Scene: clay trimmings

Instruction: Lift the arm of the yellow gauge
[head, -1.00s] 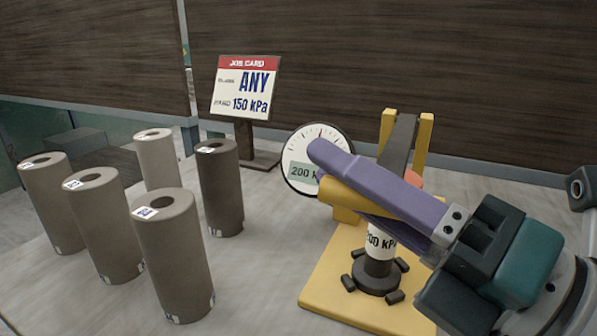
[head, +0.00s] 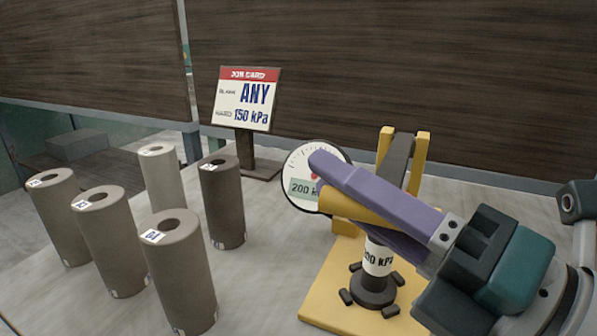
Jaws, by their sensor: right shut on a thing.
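The yellow gauge (head: 332,290) stands at right on its yellow base plate, with two yellow posts and a dark bar between them at the back. Its round white dial (head: 298,186) reads 200, with the rest of the reading hidden. A yellow arm (head: 340,208) shows between the purple fingers of my right gripper (head: 330,185), which is shut on it. Below is a dark spindle with a white band (head: 378,262) reading 200 kPa, partly covered, and a dark foot with several stubs. My left gripper is not in view.
Several grey-brown clay cylinders with holes on top stand at left, the closest one (head: 180,275) near the front. A job card (head: 245,98) behind reads ANY and 150 kPa. Bare table lies between the cylinders and the gauge.

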